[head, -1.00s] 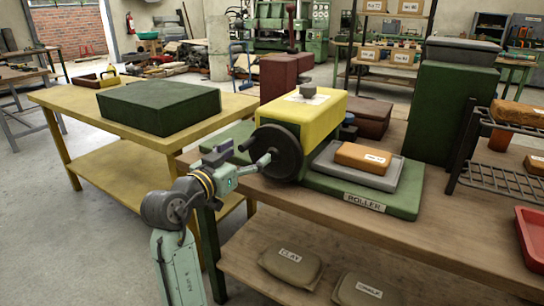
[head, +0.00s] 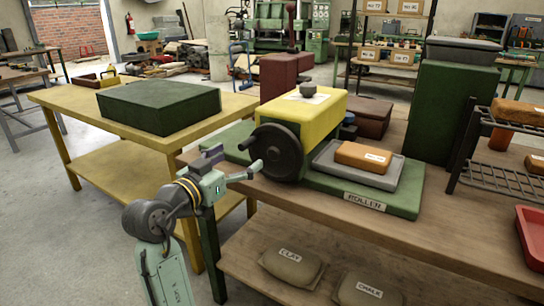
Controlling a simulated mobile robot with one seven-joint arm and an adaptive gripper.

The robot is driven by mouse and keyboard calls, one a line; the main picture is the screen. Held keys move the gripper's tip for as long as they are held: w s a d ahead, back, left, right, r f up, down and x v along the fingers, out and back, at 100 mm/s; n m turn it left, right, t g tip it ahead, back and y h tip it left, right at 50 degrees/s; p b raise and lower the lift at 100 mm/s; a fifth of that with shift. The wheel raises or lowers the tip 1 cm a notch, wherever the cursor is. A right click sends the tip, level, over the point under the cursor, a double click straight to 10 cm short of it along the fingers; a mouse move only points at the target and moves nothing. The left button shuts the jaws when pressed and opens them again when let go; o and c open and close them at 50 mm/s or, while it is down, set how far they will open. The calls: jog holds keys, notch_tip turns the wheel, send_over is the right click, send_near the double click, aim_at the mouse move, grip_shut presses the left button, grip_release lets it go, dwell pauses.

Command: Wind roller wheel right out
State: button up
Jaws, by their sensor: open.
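The roller is a yellow housing (head: 312,117) on a green base (head: 390,200) with a ROLLER label, standing on a wooden bench. Its dark wheel (head: 277,153) faces front left. An orange-brown block (head: 363,156) lies on a grey slab (head: 372,172) at the roller's right side. My gripper (head: 250,171) is left of the wheel, its fingers pointing at the wheel's lower left. It looks open and empty, and appears apart from the wheel.
A dark green box (head: 158,106) sits on the yellow table (head: 70,97) at left. A tall green block (head: 447,115) and a wire rack (head: 500,176) stand right of the roller. Sacks (head: 292,267) lie on the lower shelf. The bench front (head: 330,220) is clear.

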jog(key=v, duration=0.5)
jog(key=shift+s+a, duration=0.2)
